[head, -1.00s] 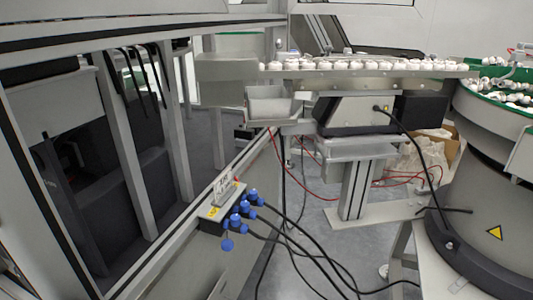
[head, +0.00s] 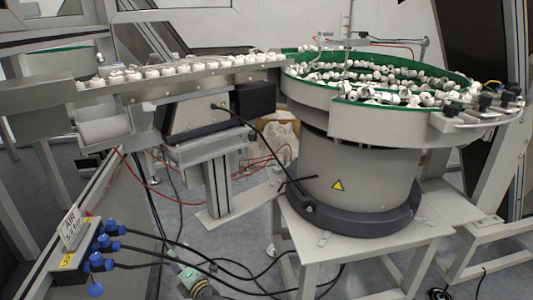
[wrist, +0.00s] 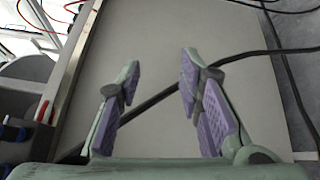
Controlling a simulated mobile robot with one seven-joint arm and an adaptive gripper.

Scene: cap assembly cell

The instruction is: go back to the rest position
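My gripper (wrist: 160,75) shows in the wrist view with its two purple-padded fingers spread apart. Nothing is between the fingers; a light grey panel and a black cable lie behind them. In the head view a small part of my arm (head: 195,283) shows at the bottom edge, and the fingers cannot be made out there.
A bowl feeder (head: 360,180) full of white caps stands on a table (head: 355,250). A linear track (head: 180,82) carries a row of caps. A connector box with blue plugs (head: 85,255) sits lower left. Black cables (head: 190,250) and red lines (head: 140,185) hang near the arm.

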